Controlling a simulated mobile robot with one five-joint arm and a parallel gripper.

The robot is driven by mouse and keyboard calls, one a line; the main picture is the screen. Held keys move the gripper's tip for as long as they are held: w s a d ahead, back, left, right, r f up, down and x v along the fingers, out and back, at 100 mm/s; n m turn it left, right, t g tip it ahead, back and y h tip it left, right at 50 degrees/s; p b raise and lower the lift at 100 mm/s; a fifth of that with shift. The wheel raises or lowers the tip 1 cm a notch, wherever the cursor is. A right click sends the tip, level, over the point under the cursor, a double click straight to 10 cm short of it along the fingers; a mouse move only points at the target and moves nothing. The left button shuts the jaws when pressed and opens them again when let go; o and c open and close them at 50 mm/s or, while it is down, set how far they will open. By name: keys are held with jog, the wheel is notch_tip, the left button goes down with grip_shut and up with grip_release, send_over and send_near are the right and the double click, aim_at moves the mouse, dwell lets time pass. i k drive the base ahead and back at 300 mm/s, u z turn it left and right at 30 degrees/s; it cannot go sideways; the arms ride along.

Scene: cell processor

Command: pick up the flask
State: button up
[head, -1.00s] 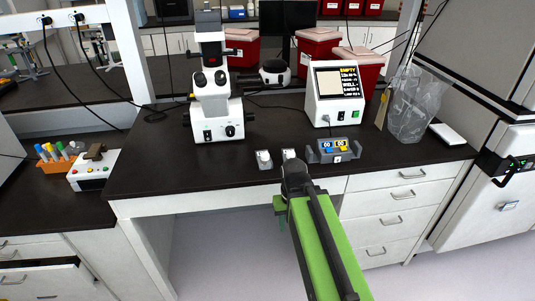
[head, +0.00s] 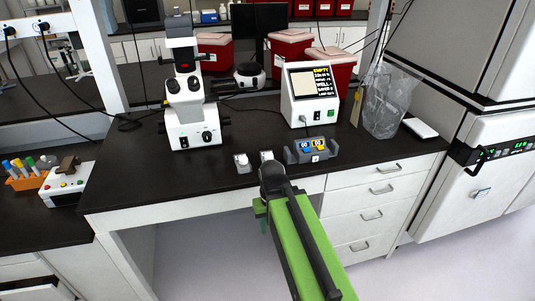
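I cannot make out a flask for certain in the head view. Two small grey-and-white items, one at left (head: 242,163) and one at right (head: 266,157), sit near the bench's front edge, but they are too small to identify. My green and black arm reaches up from the bottom. Its dark end, where my gripper (head: 270,172) is, shows in front of the bench edge, just below the right small item. The fingers cannot be made out, so I cannot tell whether they are open or shut.
A microscope (head: 188,112) stands on the dark bench (head: 140,180). To the right are a dock with blue and yellow parts (head: 312,149), a white device with a screen (head: 311,97) and a clear bag (head: 385,103). An orange rack (head: 24,180) is at far left. Open floor lies at lower right.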

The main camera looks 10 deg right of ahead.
aim_at(242, 164)
jog(key=z, duration=5.7)
jog(key=i, duration=0.1)
jog(key=z, duration=2.75)
jog(key=k, duration=1.45)
jog(key=z, duration=1.2)
jog(key=i, duration=1)
jog(key=u, duration=0.1)
